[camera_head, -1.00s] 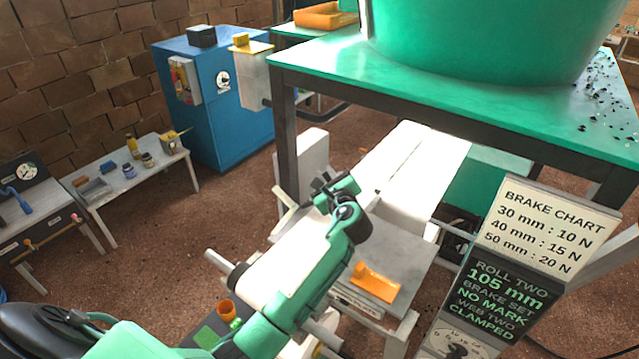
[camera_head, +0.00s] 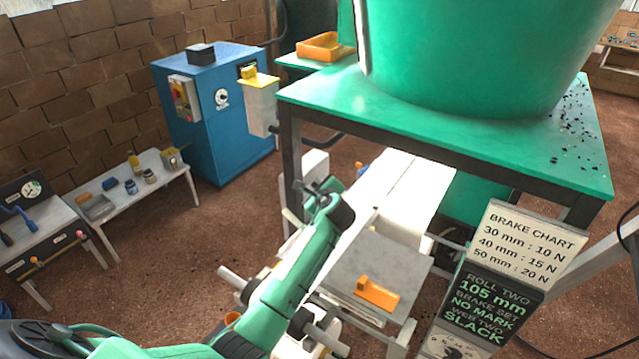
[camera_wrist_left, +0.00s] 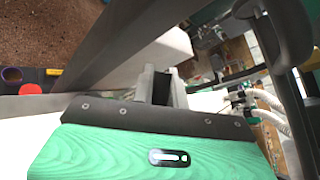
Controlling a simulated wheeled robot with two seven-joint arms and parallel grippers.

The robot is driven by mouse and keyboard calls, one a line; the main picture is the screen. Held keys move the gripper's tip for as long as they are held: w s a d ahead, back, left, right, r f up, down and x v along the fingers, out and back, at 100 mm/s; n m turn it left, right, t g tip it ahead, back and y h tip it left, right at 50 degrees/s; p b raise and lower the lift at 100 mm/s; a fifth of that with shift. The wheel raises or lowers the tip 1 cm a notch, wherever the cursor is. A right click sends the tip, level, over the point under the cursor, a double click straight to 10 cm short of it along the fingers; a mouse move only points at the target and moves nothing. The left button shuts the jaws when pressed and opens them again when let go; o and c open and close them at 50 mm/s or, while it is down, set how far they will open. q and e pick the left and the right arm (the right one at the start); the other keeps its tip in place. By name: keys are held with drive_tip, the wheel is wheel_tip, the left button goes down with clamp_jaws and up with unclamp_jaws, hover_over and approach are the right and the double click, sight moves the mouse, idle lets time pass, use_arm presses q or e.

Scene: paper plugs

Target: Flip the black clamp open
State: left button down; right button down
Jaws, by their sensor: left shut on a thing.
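My left gripper (camera_head: 320,188) reaches over the white paper web (camera_head: 392,200) beneath the green table. In the left wrist view its grey fingers (camera_wrist_left: 162,88) are shut on a dark part between them, which looks like the black clamp (camera_wrist_left: 161,91). Most of the clamp is hidden by the fingers and my arm, so its exact angle cannot be told. The dark sign (camera_head: 487,305) at the lower right reads "WEB TWO SLACK". My right gripper is not in view.
The green table (camera_head: 450,150) with a big green tub (camera_head: 470,60) overhangs the far side. A grey plate (camera_head: 385,262) with an orange block (camera_head: 377,294) lies right of my arm. A brake chart (camera_head: 532,240) stands at right. A small bench (camera_head: 120,195) is at left.

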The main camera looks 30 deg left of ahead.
use_arm(q)
drive_tip(key=c, duration=1.6)
unclamp_jaws()
drive_tip(key=shift+a+r, duration=0.1)
drive_tip(key=shift+o, duration=1.1)
drive_tip(key=shift+a, duration=0.1)
drive_tip(key=shift+s+d, duration=0.35)
drive_tip(key=shift+d, duration=0.1)
drive_tip(key=b+v, duration=0.4)
drive_tip(key=v, duration=0.8)
drive_tip(key=shift+s+r, duration=0.2)
drive_tip(key=shift+s, duration=0.1)
